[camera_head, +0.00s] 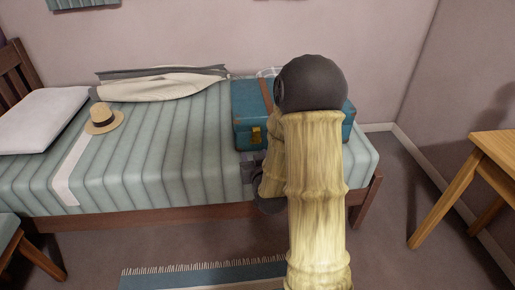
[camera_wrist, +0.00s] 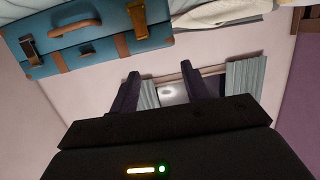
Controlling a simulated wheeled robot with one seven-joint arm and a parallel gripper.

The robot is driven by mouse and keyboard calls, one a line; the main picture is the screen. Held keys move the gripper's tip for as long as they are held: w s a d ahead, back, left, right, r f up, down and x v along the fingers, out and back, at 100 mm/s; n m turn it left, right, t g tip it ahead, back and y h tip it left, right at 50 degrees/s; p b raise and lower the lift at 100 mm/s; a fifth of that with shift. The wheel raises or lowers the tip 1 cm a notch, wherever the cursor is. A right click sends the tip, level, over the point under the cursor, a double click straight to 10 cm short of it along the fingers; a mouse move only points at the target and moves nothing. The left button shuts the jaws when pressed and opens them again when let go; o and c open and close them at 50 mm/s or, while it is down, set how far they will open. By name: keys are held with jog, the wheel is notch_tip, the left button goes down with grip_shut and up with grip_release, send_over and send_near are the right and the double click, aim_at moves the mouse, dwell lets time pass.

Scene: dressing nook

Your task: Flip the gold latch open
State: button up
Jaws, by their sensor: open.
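A blue suitcase (camera_head: 245,103) with brown straps lies on the bed. One gold latch (camera_head: 256,136) shows on its front, left of my arm. The wrist view is upside down and shows the suitcase front (camera_wrist: 85,40) at upper left, with a gold latch (camera_wrist: 138,20) near one end and another (camera_wrist: 29,48) near the other. Whether either is flipped is unclear. My gripper (camera_wrist: 160,86) is open and empty, its two fingers apart and clear of the suitcase. In the head view my arm hides the suitcase's right part and most of my gripper (camera_head: 248,172).
A wooden table (camera_head: 497,150) stands at right. A blue rug (camera_head: 200,277) lies on the floor in front.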

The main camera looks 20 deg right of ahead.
jog(key=d+f+m+t+h+b, duration=0.1)
jog(key=d+f+t+h+b, duration=0.1)
jog(key=f+b, duration=0.3)
jog(key=shift+d+f, duration=0.15)
jog(key=shift+d, duration=0.35)
jog(key=shift+w, duration=0.15)
